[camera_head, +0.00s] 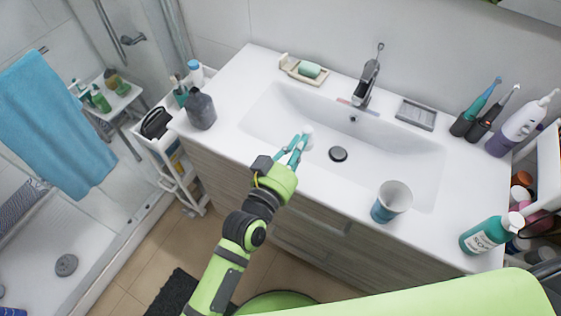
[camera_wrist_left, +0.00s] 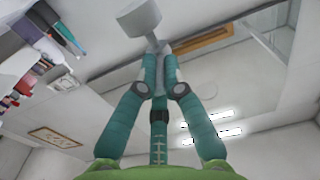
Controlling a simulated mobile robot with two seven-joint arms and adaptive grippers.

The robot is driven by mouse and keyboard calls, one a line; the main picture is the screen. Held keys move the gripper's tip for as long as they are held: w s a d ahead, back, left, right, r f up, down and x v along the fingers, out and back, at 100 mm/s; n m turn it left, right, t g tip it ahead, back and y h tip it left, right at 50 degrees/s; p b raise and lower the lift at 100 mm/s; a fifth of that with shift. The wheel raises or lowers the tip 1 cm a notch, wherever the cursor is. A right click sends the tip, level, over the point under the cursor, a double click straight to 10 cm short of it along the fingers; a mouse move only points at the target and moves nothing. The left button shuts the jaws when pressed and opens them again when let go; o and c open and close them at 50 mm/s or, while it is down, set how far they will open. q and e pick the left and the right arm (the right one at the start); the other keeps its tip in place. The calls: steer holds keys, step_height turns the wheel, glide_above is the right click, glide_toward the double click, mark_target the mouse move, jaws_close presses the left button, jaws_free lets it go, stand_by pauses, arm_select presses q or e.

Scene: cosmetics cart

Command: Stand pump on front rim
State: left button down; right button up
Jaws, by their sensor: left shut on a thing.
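My left gripper (camera_head: 304,140) is shut on a small pale thing (camera_head: 307,129), and holds it over the white basin (camera_head: 270,122). In the left wrist view, the fingertips (camera_wrist_left: 157,58) pinch its thin stem. Its wide grey-white end (camera_wrist_left: 140,18) sticks out beyond them; this looks like the pump, but most of its shape is hidden in the head view. The front rim (camera_head: 335,199) of the basin runs bare below the gripper, left of a blue-and-white cup (camera_head: 391,202). My right gripper is not in view.
A dark bottle (camera_head: 201,111) stands at the rim's left end. A faucet (camera_head: 368,78) rises behind the drain (camera_head: 338,154).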

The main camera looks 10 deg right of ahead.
arm_select(q)
steer(key=w+a+f+b, duration=0.1)
steer(key=a+f+b, duration=0.1)
steer(key=a+b, duration=0.1)
steer(key=w+a+f+b, duration=0.2)
steer(key=a+b, duration=0.1)
steer(key=w+a+f+b, duration=0.1)
steer(key=a+f+b, duration=0.1)
steer(key=a+b, duration=0.1)
steer(key=shift+w+f, duration=0.35)
steer(key=shift+f, duration=0.05)
steer(key=f+b, duration=0.1)
steer(key=a+f+b, duration=0.1)
steer(key=f+b, duration=0.2)
steer(key=b, duration=0.1)
steer(key=shift+w+a+f, duration=0.15)
steer(key=shift+w+f, duration=0.05)
steer(key=shift+w, duration=0.05)
steer(key=c, duration=1.4)
jaws_free()
steer(key=shift+o, duration=0.2)
